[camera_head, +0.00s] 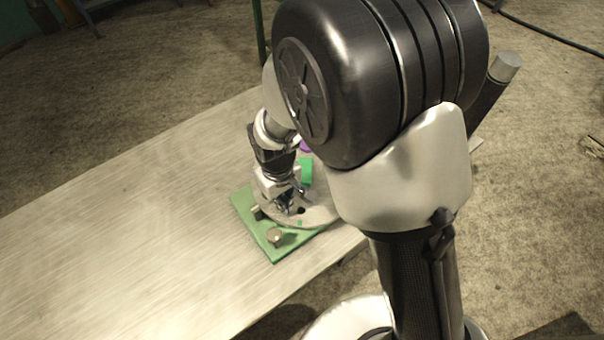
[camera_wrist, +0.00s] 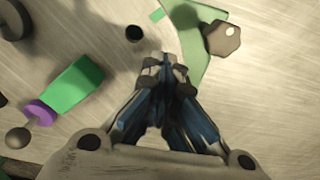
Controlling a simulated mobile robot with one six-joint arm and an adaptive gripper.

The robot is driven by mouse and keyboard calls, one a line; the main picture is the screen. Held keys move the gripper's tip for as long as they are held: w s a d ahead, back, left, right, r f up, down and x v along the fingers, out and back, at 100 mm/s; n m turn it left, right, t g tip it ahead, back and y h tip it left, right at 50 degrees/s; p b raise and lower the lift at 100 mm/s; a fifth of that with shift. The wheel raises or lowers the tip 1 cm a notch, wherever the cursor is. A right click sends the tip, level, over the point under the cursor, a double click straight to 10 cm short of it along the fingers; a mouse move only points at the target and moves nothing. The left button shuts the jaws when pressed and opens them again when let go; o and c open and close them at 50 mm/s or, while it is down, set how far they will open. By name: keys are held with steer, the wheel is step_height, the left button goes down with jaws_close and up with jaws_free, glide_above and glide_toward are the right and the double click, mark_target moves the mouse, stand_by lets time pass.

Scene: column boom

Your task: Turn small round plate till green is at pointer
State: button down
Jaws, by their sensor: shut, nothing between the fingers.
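A grey round plate (camera_head: 318,214) lies on a green base (camera_head: 268,247) on the table. A green block (camera_head: 306,171) stands on the plate, and it also shows in the wrist view (camera_wrist: 75,85). A small green patch (camera_wrist: 157,15) lies near the plate's edge. A dark round hole (camera_wrist: 134,33) is in the plate. My gripper (camera_head: 290,207) points down over the plate near its edge. In the wrist view its fingers (camera_wrist: 166,68) are together and empty. I cannot tell whether they touch the plate. I cannot clearly make out the pointer; my arm hides part of the plate.
A knob (camera_head: 275,237) stands on the base's front corner; it also shows in the wrist view (camera_wrist: 222,38). A purple ring (camera_wrist: 40,113) is beside the green block. The long light table (camera_head: 130,230) is bare to the left.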

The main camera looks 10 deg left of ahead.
steer(key=shift+w+a, duration=0.4)
steer(key=shift+a, duration=0.5)
steer(key=shift+w+a, duration=0.45)
steer(key=shift+a, duration=0.2)
steer(key=shift+w+a, duration=0.1)
